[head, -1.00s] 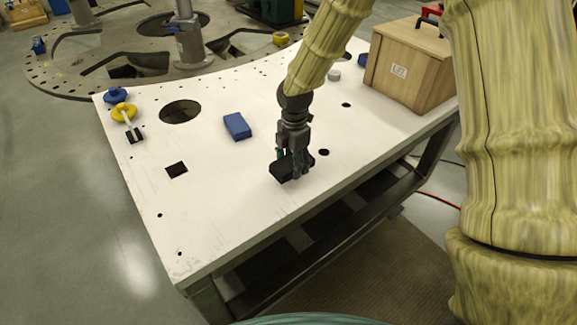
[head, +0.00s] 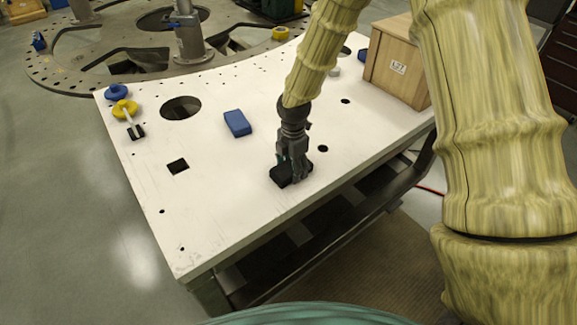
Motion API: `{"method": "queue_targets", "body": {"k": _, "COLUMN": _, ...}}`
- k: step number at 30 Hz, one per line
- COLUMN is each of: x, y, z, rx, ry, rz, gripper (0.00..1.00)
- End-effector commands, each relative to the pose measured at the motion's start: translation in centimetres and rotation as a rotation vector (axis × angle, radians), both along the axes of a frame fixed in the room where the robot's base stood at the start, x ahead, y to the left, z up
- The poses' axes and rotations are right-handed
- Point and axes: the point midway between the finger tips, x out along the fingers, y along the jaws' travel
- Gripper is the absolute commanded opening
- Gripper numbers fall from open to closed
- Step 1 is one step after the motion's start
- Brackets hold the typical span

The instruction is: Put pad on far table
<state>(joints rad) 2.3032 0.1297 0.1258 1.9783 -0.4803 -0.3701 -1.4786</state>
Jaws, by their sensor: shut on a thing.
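A small black block-like pad (head: 279,176) is at the near right part of the white table top (head: 225,205). My gripper (head: 291,170) points down over it and is shut on it. The fingers hide part of the pad. I cannot tell whether its underside touches the table top. A blue pad (head: 237,123) lies flat on the same table, behind and left of my gripper. A round metal plate table (head: 75,75) with cut-outs stands beyond the white table at the back left.
A wooden box (head: 395,75) stands at the table's right end. Blue and yellow round items (head: 123,108) and a small black-ended tool (head: 136,131) lie at the left edge. The top has several holes, including a large round one (head: 181,108). The front left is clear.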

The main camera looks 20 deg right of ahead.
Motion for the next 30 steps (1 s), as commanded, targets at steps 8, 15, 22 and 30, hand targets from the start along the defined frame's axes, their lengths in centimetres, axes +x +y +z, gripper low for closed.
{"method": "queue_targets", "body": {"k": 8, "x": 0.0, "y": 0.0, "z": -0.1, "rx": 0.000, "ry": 0.000, "rz": 0.000, "gripper": 0.80}}
{"method": "queue_targets", "body": {"k": 15, "x": 0.0, "y": 0.0, "z": -0.1, "rx": 0.000, "ry": 0.000, "rz": 0.000, "gripper": 0.80}}
{"method": "queue_targets", "body": {"k": 22, "x": 0.1, "y": 0.0, "z": 1.1, "rx": 0.001, "ry": -0.002, "rz": 0.000, "gripper": 0.80}}
{"method": "queue_targets", "body": {"k": 30, "x": 0.1, "y": 0.0, "z": 4.3, "rx": 0.001, "ry": -0.003, "rz": -0.001, "gripper": 0.80}}
